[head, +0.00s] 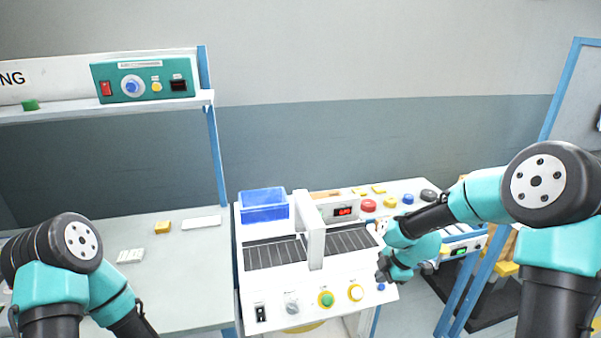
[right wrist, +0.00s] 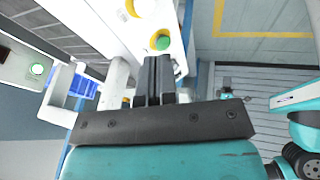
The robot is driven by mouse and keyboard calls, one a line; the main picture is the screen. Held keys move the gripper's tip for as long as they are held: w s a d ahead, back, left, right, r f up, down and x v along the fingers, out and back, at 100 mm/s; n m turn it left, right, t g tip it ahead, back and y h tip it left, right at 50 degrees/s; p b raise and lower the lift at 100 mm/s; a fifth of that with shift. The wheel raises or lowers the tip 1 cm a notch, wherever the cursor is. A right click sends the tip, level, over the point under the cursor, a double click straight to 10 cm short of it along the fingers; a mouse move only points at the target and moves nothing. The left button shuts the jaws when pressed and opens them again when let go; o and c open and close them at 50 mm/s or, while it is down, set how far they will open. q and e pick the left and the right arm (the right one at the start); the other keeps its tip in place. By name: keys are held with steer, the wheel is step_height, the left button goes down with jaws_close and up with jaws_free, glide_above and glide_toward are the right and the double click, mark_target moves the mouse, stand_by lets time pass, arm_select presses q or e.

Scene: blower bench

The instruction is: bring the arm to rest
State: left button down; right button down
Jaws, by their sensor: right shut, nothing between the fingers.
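My right arm reaches in from the right in the head view, and its gripper (head: 384,268) hangs at the right front corner of the white blower machine (head: 275,275). In the right wrist view the two dark fingers of my right gripper (right wrist: 153,62) lie together, shut and empty. The machine's green button (right wrist: 160,40) shows just beyond the fingertips there; I cannot tell the exact gap. My left arm (head: 70,265) stands at the lower left of the head view. Its gripper is out of the picture.
A blue bin (head: 263,205) and a white arch (head: 311,230) stand on the machine. A red button (head: 368,205) is behind my right gripper. A blue frame post (head: 485,270) stands close to my right arm. The bench (head: 185,270) at left is mostly clear.

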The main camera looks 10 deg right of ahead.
steer(key=s+a+f+m+g, duration=0.1)
steer(key=s+a+f+m, duration=0.3)
steer(key=s+f+m, duration=0.6)
steer(key=s+a+f+m+g, duration=0.1)
steer(key=s+a+f+m, duration=0.4)
steer(key=s+f+m, duration=0.5)
steer(key=x, duration=0.2)
steer(key=shift+s+f, duration=0.2)
steer(key=shift+f, duration=0.15)
steer(key=shift+d, duration=0.1)
stand_by(5.1)
